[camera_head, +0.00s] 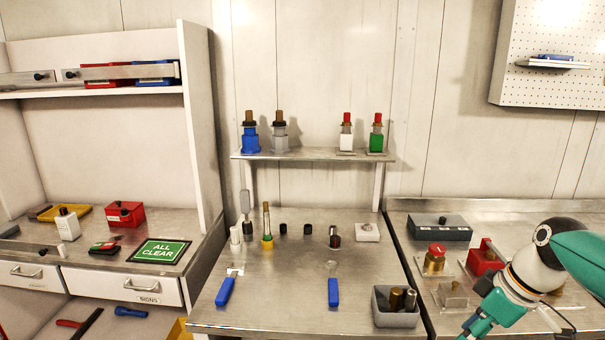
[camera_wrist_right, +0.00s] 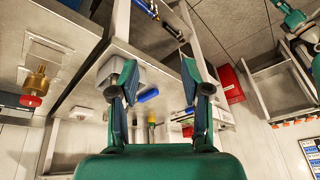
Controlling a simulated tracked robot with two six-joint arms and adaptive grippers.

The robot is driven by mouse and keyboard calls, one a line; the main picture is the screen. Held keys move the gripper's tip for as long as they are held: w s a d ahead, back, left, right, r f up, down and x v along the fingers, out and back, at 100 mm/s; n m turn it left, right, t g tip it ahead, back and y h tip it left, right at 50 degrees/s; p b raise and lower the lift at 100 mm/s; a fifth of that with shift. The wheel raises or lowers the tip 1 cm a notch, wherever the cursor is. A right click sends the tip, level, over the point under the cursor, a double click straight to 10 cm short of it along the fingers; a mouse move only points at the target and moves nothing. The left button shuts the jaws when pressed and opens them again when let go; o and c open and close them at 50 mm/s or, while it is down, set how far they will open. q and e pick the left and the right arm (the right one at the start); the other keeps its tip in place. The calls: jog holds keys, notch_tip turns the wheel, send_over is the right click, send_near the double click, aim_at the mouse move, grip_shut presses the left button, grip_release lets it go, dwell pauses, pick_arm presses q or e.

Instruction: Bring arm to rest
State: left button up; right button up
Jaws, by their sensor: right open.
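My right arm (camera_head: 530,265) comes in from the right over the right-hand bench, with its gripper (camera_head: 482,322) low near the bottom edge. In the right wrist view my right gripper (camera_wrist_right: 160,82) has its two fingers spread apart with nothing between them. The wrist picture is turned over, with benches and shelf showing beyond the fingers. My left gripper does not show in the head view. A green and white arm part (camera_wrist_right: 298,30) shows at the upper right of the wrist view.
Near my right arm are a brass piece with a red top (camera_head: 435,260), a red block (camera_head: 484,260) and a dark grey box (camera_head: 440,228). A grey bin (camera_head: 383,318) holding cylinders stands at the middle bench's front right. Two blue-handled tools (camera_head: 333,293) (camera_head: 225,291) lie on that bench.

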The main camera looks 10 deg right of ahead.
jog(key=s+a+f+g+y, duration=0.1)
jog(key=a+f+g, duration=0.1)
jog(key=a+f, duration=0.45)
jog(key=s+a+f+n+g, duration=0.1)
jog(key=s+a+f+g, duration=0.15)
jog(key=f, duration=0.65)
jog(key=a+f+g+y, duration=0.1)
jog(key=a+f, duration=0.4)
jog(key=f, duration=0.3)
jog(key=s+a+f+m, duration=0.3)
jog(key=s+a+f, duration=0.2)
jog(key=s+f, duration=0.3)
jog(key=s+a+f+m, duration=0.3)
jog(key=s+a+f, duration=0.3)
jog(key=s+f, duration=0.15)
jog(key=w+m+t, duration=0.1)
jog(key=w+f+m+t, duration=0.1)
jog(key=w, duration=0.1)
jog(key=w+d+m+t, duration=0.1)
jog(key=w, duration=0.1)
jog(key=shift+f+m+h, duration=0.25)
jog(key=shift+m+h, duration=0.05)
jog(key=shift+h, duration=0.1)
